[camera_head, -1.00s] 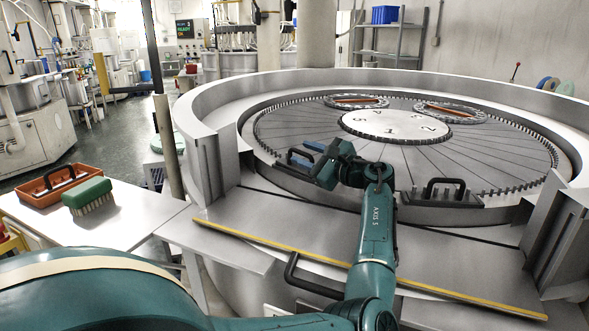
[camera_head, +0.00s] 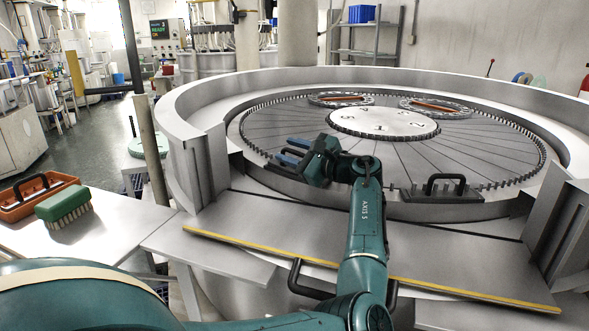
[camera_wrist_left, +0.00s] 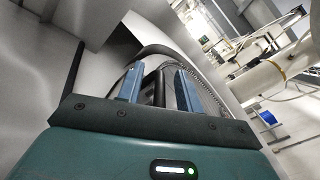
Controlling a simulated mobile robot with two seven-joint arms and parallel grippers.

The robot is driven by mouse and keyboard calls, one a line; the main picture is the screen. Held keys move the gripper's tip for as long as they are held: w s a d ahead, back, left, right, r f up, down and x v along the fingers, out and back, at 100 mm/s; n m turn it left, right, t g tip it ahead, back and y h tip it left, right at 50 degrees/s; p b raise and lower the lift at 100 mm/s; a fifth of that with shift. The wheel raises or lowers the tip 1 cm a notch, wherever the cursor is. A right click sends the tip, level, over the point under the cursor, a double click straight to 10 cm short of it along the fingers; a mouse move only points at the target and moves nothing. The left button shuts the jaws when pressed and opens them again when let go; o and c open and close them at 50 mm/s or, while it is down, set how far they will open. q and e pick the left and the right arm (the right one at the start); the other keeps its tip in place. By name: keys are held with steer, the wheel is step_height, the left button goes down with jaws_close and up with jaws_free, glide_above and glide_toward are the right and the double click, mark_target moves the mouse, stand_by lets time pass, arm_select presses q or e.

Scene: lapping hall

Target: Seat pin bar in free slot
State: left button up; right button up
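My left gripper (camera_head: 292,150) has blue fingers and reaches over the near left rim of the lapping machine. The left wrist view shows its two fingers (camera_wrist_left: 157,88) apart, with a dark upright bar, apparently a handle (camera_wrist_left: 159,87), between them and gaps beside it. In the head view a dark piece (camera_head: 284,169) shows beneath the fingers, largely hidden; I cannot tell whether it is a pin bar. A pin bar with a black arched handle (camera_head: 444,182) sits at the near right of the toothed ring. The free slot cannot be made out. My right gripper is not in view.
The machine's raised wall (camera_head: 187,105) curves around the plate. A steel shelf with a yellow edge (camera_head: 330,264) lies in front. At left, a side table (camera_head: 115,225) carries a green brush (camera_head: 63,205) and an orange tray (camera_head: 14,213).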

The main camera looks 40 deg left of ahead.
arm_select(q)
jaws_close()
steer(key=shift+r, duration=0.1)
stand_by(0.4)
step_height(320, 180, up, 9)
steer(key=shift+r+b, duration=0.2)
steer(key=shift+b, duration=0.35)
steer(key=shift+h, duration=0.4)
steer(key=shift+f, duration=3.35)
